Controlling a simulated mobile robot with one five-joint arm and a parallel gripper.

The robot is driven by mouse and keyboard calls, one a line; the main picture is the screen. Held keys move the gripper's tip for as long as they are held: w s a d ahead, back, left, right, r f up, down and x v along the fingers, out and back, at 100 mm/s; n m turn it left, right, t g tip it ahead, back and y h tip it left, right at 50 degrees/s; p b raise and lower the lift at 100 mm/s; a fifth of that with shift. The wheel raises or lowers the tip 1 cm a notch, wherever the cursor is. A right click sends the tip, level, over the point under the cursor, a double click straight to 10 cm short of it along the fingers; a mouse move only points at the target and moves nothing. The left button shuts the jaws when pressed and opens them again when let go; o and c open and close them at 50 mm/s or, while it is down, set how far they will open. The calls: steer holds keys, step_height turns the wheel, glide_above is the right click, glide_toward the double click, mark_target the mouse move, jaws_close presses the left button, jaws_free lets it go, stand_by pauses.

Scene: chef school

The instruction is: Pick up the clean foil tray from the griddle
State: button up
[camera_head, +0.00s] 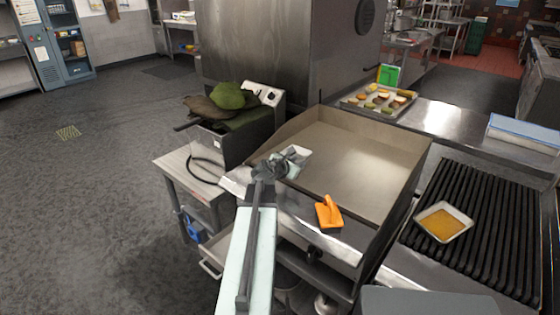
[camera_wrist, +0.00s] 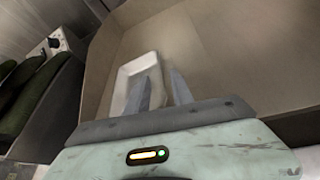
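The clean foil tray (camera_head: 299,153) is small, pale and empty. It sits at the near left corner of the griddle (camera_head: 360,160), and it also shows in the wrist view (camera_wrist: 133,70). My gripper (camera_head: 284,163) is at the tray's near side, partly covering it in the head view. In the wrist view my gripper (camera_wrist: 162,82) has its two fingers apart, with the left finger in front of the tray and the right finger by its right edge. The tray's right wall shows between them. Whether the fingers touch it cannot be told.
An orange scraper (camera_head: 328,212) lies on the griddle's front ledge. A second tray with orange contents (camera_head: 443,224) sits on the ribbed grill at right. A fryer (camera_head: 225,140) with green items on top stands left. The griddle's middle and right are clear.

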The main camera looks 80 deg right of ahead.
mark_target(305, 159)
steer(key=shift+w+b+x, duration=0.1)
steer(key=shift+b+x, duration=0.25)
steer(key=shift+x, duration=0.45)
steer(key=shift+w+b+x, duration=0.15)
steer(key=shift+b+x, duration=0.15)
steer(key=shift+x, duration=0.5)
steer(key=b+x, duration=0.1)
steer(key=x, duration=0.3)
steer(key=shift+s+d+b, duration=0.2)
steer(key=shift+d+b, duration=0.1)
steer(key=shift+d, duration=0.05)
steer(key=shift+a, duration=0.1)
steer(key=shift+c, duration=0.3)
jaws_close()
